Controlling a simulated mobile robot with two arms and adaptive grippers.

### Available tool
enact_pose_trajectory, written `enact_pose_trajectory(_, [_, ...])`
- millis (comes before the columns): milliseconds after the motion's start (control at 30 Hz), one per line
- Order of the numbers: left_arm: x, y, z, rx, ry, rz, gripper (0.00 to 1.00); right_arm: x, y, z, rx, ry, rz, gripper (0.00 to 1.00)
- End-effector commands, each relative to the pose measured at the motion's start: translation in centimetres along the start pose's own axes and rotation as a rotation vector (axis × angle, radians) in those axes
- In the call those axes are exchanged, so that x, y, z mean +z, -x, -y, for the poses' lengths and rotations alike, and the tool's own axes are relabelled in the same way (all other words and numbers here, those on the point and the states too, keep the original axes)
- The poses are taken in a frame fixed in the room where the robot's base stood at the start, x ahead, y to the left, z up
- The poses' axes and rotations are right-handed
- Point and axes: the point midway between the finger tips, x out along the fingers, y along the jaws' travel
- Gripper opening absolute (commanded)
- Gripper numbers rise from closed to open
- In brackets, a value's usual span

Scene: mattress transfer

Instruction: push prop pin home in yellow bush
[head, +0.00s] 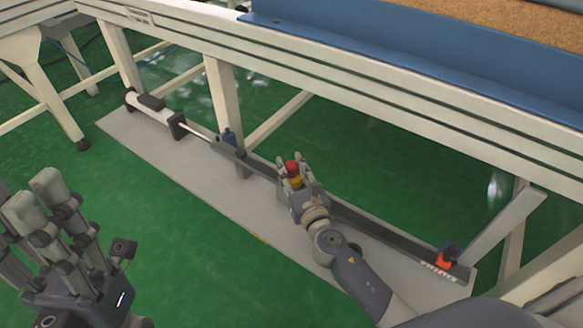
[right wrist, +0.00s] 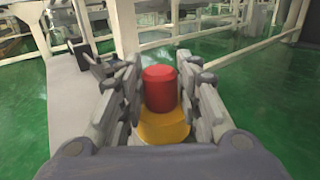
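The red prop pin head (head: 292,167) stands in the yellow bush (head: 295,181) on the dark bar at the middle of the head view. In the right wrist view the red pin head (right wrist: 160,88) rises above the yellow bush (right wrist: 163,126); the pin's shaft is not visible. My right gripper (head: 295,172) has its fingers on both sides of the pin head, apart, with narrow gaps; I see no clear grip. Its fingers also show in the right wrist view (right wrist: 160,75). My left gripper (head: 45,205) is open and empty over the floor at the left.
The long dark bar (head: 375,227) lies on a grey plate (head: 235,205) under a cream bench frame (head: 340,85). An orange-and-black part (head: 447,257) sits at its right end. A white cylinder (head: 152,112) lies at its left end. The green floor in front is clear.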

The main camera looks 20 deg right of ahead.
Motion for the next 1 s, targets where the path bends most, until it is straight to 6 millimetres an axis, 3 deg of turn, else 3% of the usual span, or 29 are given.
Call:
enact_pose_trajectory(467, [0.0,0.0,0.0,0.0,0.0,0.001,0.4,-0.1,0.6,0.0,0.0,0.0,-0.003,0.49])
enact_pose_trajectory(1000, [0.0,0.0,0.0,0.0,0.0,0.001,0.4,0.0,9.5,0.0,0.002,0.001,-0.003,0.49])
